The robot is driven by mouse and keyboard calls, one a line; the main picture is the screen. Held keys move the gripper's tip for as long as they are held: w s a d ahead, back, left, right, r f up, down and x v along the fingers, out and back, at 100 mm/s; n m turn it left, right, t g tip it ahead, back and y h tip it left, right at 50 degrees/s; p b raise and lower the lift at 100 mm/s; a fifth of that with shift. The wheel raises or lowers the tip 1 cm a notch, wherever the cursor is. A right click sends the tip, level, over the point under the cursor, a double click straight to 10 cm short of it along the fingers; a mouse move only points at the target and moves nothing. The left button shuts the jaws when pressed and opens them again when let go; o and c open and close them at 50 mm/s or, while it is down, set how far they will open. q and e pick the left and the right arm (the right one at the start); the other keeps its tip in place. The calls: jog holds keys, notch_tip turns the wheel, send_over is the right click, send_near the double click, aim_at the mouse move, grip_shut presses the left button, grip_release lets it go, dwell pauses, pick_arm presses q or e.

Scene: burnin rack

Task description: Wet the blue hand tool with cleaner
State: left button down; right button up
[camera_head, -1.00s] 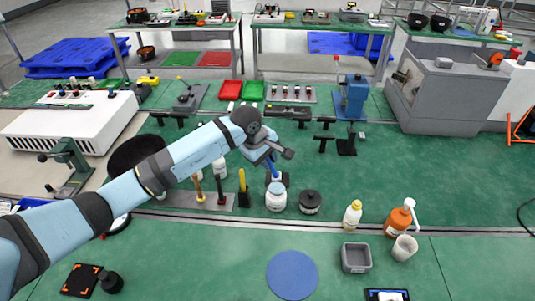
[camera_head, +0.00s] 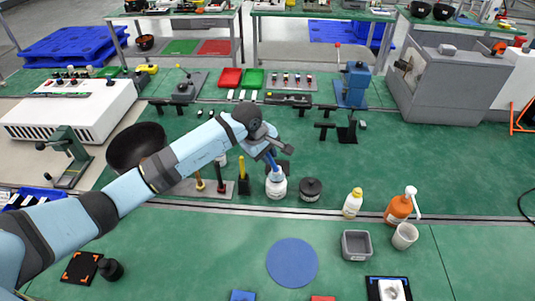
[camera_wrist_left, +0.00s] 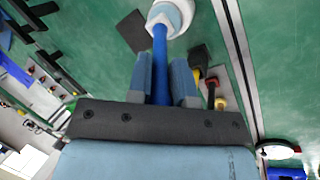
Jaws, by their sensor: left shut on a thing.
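My left gripper (camera_head: 274,150) is shut on the blue hand tool (camera_head: 271,162), which points down at the white jar (camera_head: 276,187). In the left wrist view the blue tool (camera_wrist_left: 160,68) runs from between my fingers (camera_wrist_left: 162,80) to the mouth of the white jar (camera_wrist_left: 170,14). The tool's lower end is hidden at the jar, and its depth inside cannot be told. Any label naming the jar's content is too small to read. My right gripper is not in view.
A black round container (camera_head: 311,189) stands just right of the jar. A tool rack (camera_head: 215,193) with upright handles stands left of it. A yellow-capped bottle (camera_head: 353,203), an orange pump bottle (camera_head: 400,206) and a grey bin (camera_head: 356,245) stand to the right. A blue disc (camera_head: 292,262) lies in front.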

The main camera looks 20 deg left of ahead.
pick_arm(q)
jog(key=shift+f+b, duration=0.3)
jog(key=shift+f+b, duration=0.7)
jog(key=shift+f, duration=0.05)
dwell(0.8)
dwell(0.6)
jog(key=shift+r+p, duration=1.25)
jog(key=shift+r, duration=2.3)
